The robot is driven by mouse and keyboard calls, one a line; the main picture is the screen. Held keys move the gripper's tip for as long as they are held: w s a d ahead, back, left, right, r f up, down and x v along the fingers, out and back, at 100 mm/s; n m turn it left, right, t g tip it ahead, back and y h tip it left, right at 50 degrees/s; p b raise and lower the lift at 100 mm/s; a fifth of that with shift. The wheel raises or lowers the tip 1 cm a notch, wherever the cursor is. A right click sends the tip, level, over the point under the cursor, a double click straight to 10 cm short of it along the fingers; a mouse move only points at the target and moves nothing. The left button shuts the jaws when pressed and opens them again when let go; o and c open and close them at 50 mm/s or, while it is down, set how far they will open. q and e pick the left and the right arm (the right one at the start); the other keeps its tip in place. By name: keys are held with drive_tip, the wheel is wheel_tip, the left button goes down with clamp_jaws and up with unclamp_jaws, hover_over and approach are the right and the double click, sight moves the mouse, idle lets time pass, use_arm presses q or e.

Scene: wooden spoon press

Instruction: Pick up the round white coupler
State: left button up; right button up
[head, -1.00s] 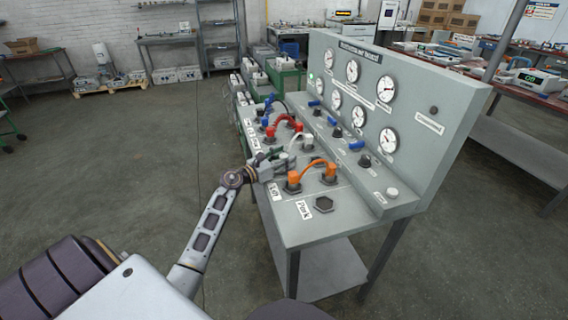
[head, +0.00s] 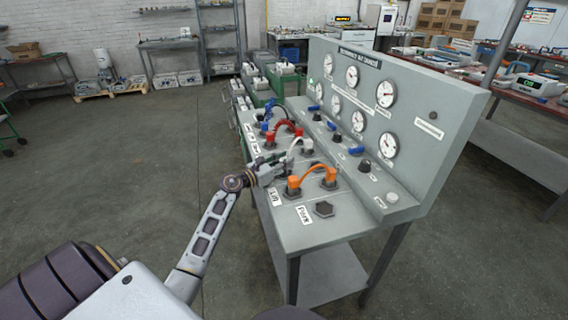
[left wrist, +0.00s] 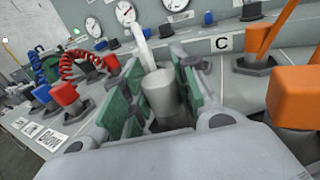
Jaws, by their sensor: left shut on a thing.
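The round white coupler (left wrist: 159,95) is a pale grey-white cylinder with a white hose (left wrist: 141,42) rising from its top. In the left wrist view it stands between the green pads of my left gripper (left wrist: 155,100), which is shut on it. In the head view my left gripper (head: 276,170) is at the left edge of the grey bench panel, and largely hides this coupler. The white hose (head: 292,150) arches from there to a white end (head: 307,147) farther back. I cannot tell whether the held coupler is clear of the panel. My right gripper is not in view.
An orange hose (head: 314,168) with two orange couplers stands close to the right of the gripper. Red couplers (head: 270,140) and blue ones lie beyond it. An empty hexagonal socket (head: 323,209) is at the near end. The gauge panel (head: 400,110) rises behind.

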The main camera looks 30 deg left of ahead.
use_arm(q)
drive_tip(key=shift+r, duration=0.7)
wheel_tip(320, 180, up, 5)
drive_tip(key=shift+r+p, duration=0.15)
drive_tip(key=shift+p, duration=0.85)
drive_tip(key=shift+r+p, duration=0.35)
drive_tip(key=shift+r, duration=1.15)
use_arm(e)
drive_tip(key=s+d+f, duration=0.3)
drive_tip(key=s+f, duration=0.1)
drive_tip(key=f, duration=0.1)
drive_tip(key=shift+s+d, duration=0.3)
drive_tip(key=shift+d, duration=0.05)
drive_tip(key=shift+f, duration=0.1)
